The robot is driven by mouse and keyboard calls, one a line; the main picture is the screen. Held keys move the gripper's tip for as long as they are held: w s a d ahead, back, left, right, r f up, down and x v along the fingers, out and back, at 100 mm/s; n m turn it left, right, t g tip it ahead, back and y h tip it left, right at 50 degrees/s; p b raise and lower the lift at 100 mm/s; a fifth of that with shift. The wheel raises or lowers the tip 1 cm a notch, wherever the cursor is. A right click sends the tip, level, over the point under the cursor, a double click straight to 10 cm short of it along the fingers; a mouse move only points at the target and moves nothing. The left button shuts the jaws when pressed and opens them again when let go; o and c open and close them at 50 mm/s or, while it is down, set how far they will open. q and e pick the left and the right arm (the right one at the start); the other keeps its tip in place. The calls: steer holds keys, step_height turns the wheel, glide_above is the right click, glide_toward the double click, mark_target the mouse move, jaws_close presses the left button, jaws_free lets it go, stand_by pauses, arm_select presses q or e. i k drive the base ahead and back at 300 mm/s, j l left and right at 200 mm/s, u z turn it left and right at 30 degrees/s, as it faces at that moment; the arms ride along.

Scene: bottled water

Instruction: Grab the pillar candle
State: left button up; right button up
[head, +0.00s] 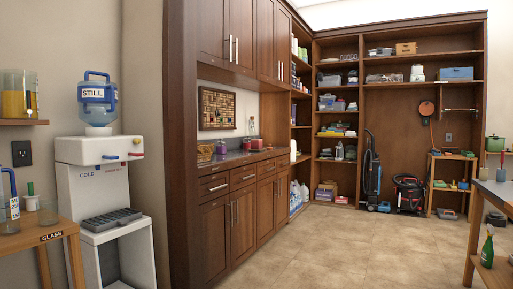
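I cannot make out a pillar candle for certain. A pale upright cylinder (293,150) stands at the far end of the dark counter (236,160), and it is too small to tell what it is. Neither of my grippers is in view.
A water dispenser (98,165) stands at the left beside a wooden table (35,234). Tall shelves (424,60) line the back, with vacuum cleaners (371,165) below. A table (495,192) is at the right. The tiled floor (350,240) between is clear.

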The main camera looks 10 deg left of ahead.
mark_target(256, 143)
steer(key=i+z, duration=0.15)
steer(key=z, duration=0.15)
steer(key=i, duration=4.9)
